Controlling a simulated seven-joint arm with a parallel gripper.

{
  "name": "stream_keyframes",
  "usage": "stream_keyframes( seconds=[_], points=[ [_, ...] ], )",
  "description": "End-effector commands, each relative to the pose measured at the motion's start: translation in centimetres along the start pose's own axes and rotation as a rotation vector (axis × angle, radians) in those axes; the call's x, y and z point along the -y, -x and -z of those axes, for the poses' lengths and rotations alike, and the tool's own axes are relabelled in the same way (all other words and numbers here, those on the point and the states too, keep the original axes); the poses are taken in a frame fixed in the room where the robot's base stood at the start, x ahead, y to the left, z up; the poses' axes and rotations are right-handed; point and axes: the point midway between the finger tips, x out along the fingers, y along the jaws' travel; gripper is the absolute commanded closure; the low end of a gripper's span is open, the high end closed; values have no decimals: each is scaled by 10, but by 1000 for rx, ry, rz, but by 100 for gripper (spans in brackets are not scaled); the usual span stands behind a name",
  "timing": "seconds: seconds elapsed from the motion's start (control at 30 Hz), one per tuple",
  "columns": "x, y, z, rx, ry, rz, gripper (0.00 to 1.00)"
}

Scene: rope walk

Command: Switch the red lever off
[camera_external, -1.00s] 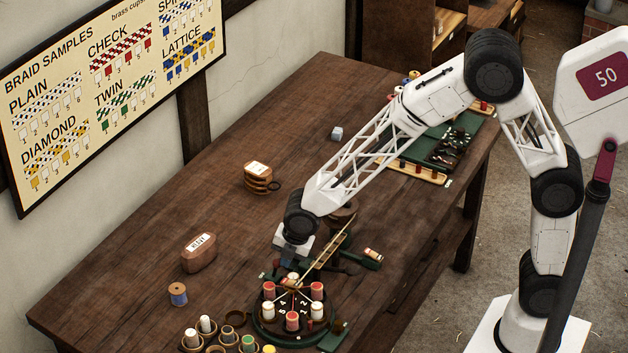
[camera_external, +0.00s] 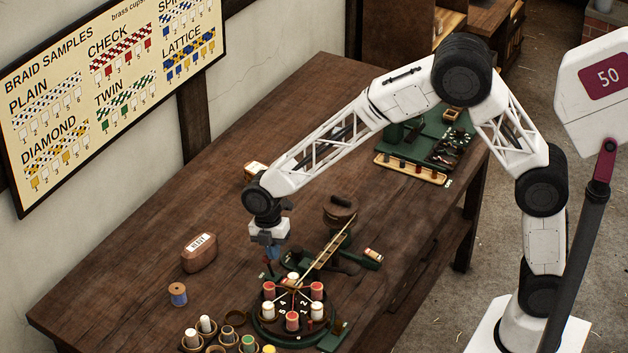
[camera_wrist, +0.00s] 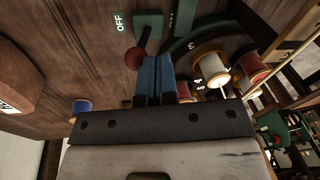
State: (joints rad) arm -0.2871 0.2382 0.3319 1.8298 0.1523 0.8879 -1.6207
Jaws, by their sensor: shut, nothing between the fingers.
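The red lever shows in the wrist view as a dull red ball knob (camera_wrist: 135,58) on a dark stem rising from a green base (camera_wrist: 149,22). An OFF label (camera_wrist: 119,22) lies beside the base, to the left in that view. My gripper (camera_wrist: 158,58) is shut and empty, its blue fingertips just right of the knob. I cannot tell whether they touch it. In the external view my gripper (camera_external: 274,257) points down at the lever, beside the braiding machine (camera_external: 290,325), and partly hides the lever.
The braiding machine's round plate carries several red and white spools close to my gripper. A brown block (camera_external: 198,254) and a blue spool (camera_external: 178,294) stand to the left. Cups of bobbins (camera_external: 205,326) stand in front. Bare wooden table (camera_external: 130,275) lies to the left.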

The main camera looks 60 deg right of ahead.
Motion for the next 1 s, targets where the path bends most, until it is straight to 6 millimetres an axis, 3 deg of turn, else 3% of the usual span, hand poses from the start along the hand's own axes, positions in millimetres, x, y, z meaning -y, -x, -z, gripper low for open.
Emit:
stream_keyframes(
  seconds=[1.0],
  points=[
    [-8, 6, -2, 0, 0, -4, 100]
  ],
)
